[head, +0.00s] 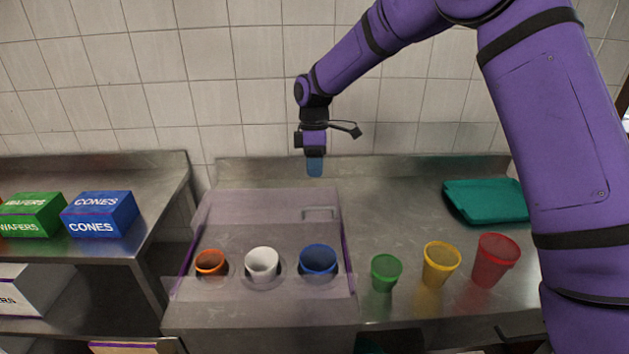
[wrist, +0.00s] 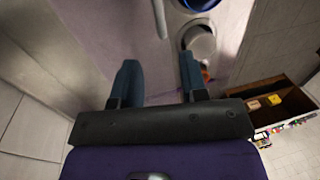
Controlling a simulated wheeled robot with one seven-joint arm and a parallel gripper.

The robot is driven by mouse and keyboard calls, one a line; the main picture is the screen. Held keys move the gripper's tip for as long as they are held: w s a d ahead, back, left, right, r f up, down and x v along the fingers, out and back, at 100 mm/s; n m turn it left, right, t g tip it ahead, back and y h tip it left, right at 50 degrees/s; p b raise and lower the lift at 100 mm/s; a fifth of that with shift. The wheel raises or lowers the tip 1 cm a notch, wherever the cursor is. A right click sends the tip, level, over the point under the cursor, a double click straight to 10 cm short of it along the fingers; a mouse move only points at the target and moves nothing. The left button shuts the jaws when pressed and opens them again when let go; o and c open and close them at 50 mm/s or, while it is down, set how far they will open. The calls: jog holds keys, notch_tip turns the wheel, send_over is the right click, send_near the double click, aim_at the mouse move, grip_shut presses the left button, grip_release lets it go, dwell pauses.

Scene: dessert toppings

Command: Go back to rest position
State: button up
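My gripper (head: 315,167) hangs at the end of my purple arm, above the back of the steel counter, with its fingers pointing down. In the wrist view my gripper (wrist: 160,80) shows two blue-grey fingers spread apart with nothing between them. Below and in front of it is a clear lidded topping station (head: 250,211) with a handle. Orange (head: 210,262), white (head: 262,263) and blue (head: 318,259) cups sit in its front openings. The gripper is apart from all of them.
Green (head: 386,271), yellow (head: 440,263) and red (head: 495,259) cups stand to the right on the counter (head: 385,210). A teal tray (head: 485,201) lies behind them. Green (head: 32,214) and blue (head: 98,214) boxes are on the left shelf. A tiled wall (head: 220,65) is behind.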

jog(key=shift+r, duration=0.4)
jog(key=s+d+r+m+t, duration=0.2)
jog(key=s+d+r+m, duration=0.2)
jog(key=s+d+r, duration=0.4)
jog(key=s+d+r+m+t, duration=0.2)
jog(key=s+d+r+m, duration=0.3)
jog(key=r, duration=0.5)
jog(key=s+d+m+t, duration=0.1)
jog(key=s+d+m, duration=0.2)
jog(key=s, duration=0.5)
jog(key=s+d+m+t, duration=0.1)
jog(key=s+d+m, duration=0.1)
jog(key=s+d, duration=0.3)
jog(key=s+d+r+m+t, duration=0.1)
jog(key=s+d+m, duration=0.2)
jog(key=s, duration=0.8)
jog(key=shift+s+d+m+t, duration=0.3)
jog(key=shift+s+d, duration=0.05)
jog(key=shift+d, duration=0.15)
